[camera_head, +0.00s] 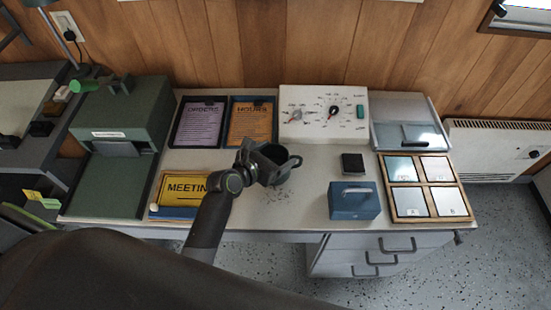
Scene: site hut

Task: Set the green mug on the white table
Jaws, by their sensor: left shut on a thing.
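My left gripper (250,164) is over the middle of the white table (310,210), shut on the green mug (275,158). The mug looks dark grey-green in this light, with its handle sticking out to the right. The gripper hides part of its body. It appears to be over bare tabletop, but I cannot tell whether its base touches the table. My right gripper is not in view.
A yellow meeting sign (183,189) lies left of my gripper, with a green box unit (115,145) beyond it. A blue box (354,201), a small black block (353,163) and a framed panel (424,187) stand right. A white dial panel (322,116) is behind.

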